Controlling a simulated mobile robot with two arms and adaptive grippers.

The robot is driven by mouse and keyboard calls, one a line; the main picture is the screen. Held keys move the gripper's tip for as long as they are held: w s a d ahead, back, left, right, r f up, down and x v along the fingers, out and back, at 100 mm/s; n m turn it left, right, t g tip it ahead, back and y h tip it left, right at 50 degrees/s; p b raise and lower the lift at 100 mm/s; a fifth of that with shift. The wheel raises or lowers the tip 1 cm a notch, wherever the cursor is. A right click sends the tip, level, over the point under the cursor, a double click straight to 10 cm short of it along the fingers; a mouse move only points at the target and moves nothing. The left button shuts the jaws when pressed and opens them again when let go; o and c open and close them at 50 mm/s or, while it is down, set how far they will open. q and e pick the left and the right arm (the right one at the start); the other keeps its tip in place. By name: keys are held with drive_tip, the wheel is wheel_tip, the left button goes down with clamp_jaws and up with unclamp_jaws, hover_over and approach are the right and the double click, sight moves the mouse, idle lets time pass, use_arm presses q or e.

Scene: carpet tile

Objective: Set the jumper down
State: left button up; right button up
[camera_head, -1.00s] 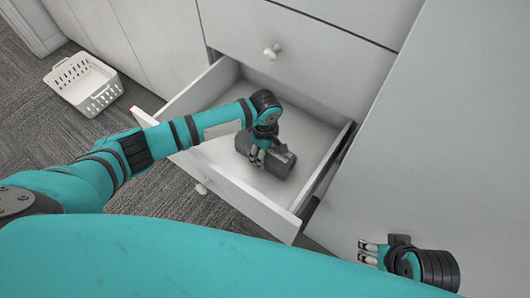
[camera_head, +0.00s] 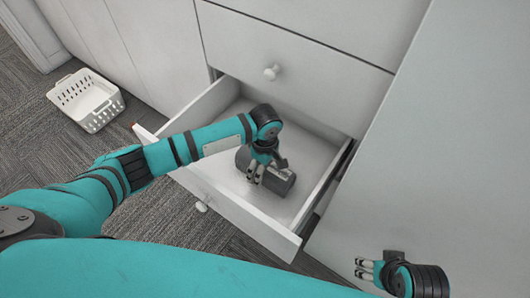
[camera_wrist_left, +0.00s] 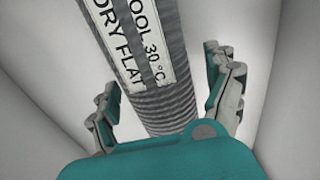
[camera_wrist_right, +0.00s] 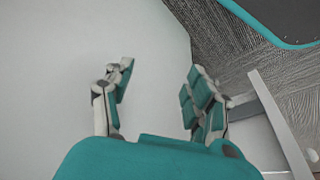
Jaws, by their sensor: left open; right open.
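The jumper (camera_head: 284,184) is a grey ribbed roll lying in the open drawer (camera_head: 226,200). In the left wrist view the jumper (camera_wrist_left: 165,105) bears a white label reading "30 °C" and "DRY FLAT". My left gripper (camera_head: 258,173) is over the roll and hides part of it in the head view. In the left wrist view my left gripper (camera_wrist_left: 168,95) is open, with a finger on each side of the roll and gaps between. My right gripper (camera_head: 364,268) is open and empty by the cabinet side; it also shows in the right wrist view (camera_wrist_right: 160,85).
The drawer has raised walls around the jumper, with bare floor (camera_head: 313,150) to its right. A closed drawer with a knob (camera_head: 272,72) is above. A white basket (camera_head: 88,99) stands on the grey carpet at the left. The tall white panel (camera_head: 400,170) is at the right.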

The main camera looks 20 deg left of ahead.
use_arm(q)
wheel_tip(320, 180, up, 10)
drive_tip(key=p, duration=0.3)
drive_tip(key=shift+f, duration=0.2)
drive_tip(key=shift+r, duration=0.4)
use_arm(e)
wheel_tip(320, 180, down, 13)
drive_tip(key=shift+g, duration=0.4)
